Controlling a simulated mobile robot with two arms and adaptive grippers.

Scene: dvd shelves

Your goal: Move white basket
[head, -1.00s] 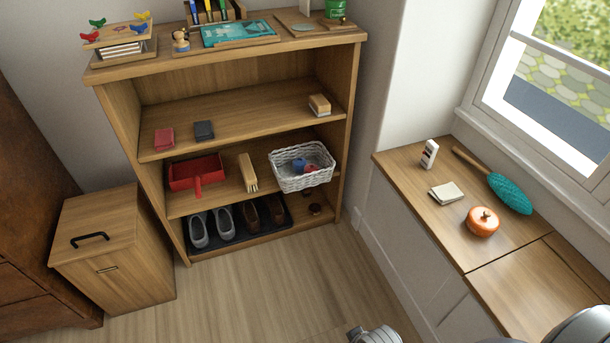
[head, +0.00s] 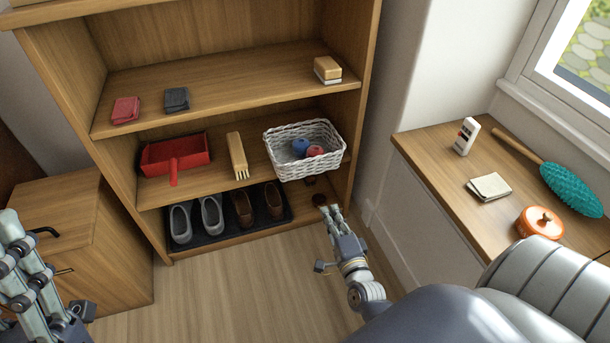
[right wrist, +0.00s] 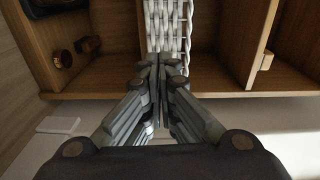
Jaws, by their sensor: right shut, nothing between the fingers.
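The white wicker basket (head: 285,170) sits at the right end of the shelf with the red dustpan, its front edge near the shelf's front. It holds a blue ball and a red ball. My right gripper (head: 330,210) is shut and empty, in front of the shelves and below the basket in the head view. In the right wrist view the shut fingertips (right wrist: 160,58) overlap the basket's woven side (right wrist: 168,22); I cannot tell whether they touch. My left gripper (head: 15,245) shows at the left edge, partly cut off; its jaw state is unclear.
Shoes stand on a dark tray (head: 208,238) below. A wooden cabinet (head: 125,240) stands left, a bench (head: 440,175) right. Floor (head: 250,300) before the shelves is clear.

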